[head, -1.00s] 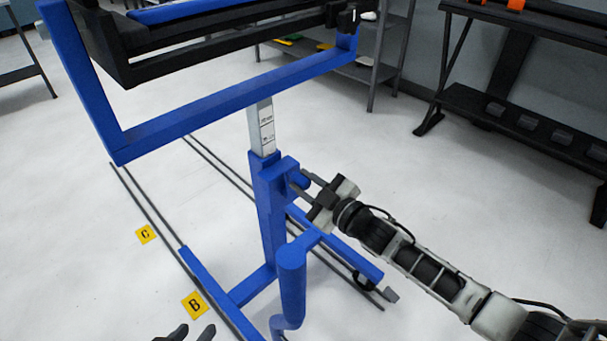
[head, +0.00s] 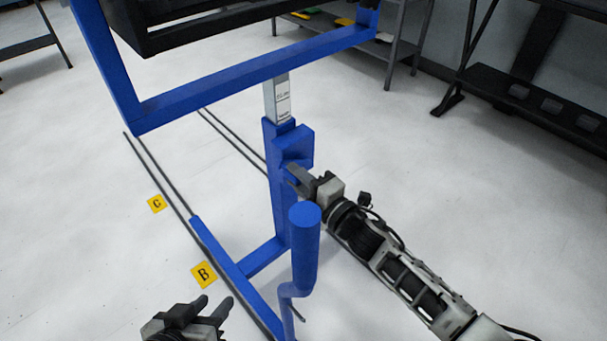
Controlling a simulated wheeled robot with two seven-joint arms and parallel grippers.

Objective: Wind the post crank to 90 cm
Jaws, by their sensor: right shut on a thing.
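The blue post (head: 278,190) stands upright, with a blue housing (head: 294,146) near its top. A pale scale strip (head: 277,97) with small dark markings shows above it, too small to read. My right gripper (head: 298,180) is at the housing's lower right side, shut on the crank handle, which is mostly hidden by the fingers. My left gripper (head: 215,308) is low in the picture, left of the post, open and empty with its fingers pointing up and right.
A blue frame (head: 250,77) with a black tray (head: 190,28) sits on the post. A thick blue upright tube (head: 305,245) stands close in front of my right gripper. Yellow floor labels C (head: 157,203) and B (head: 204,274) lie by dark rails. Shelves stand behind.

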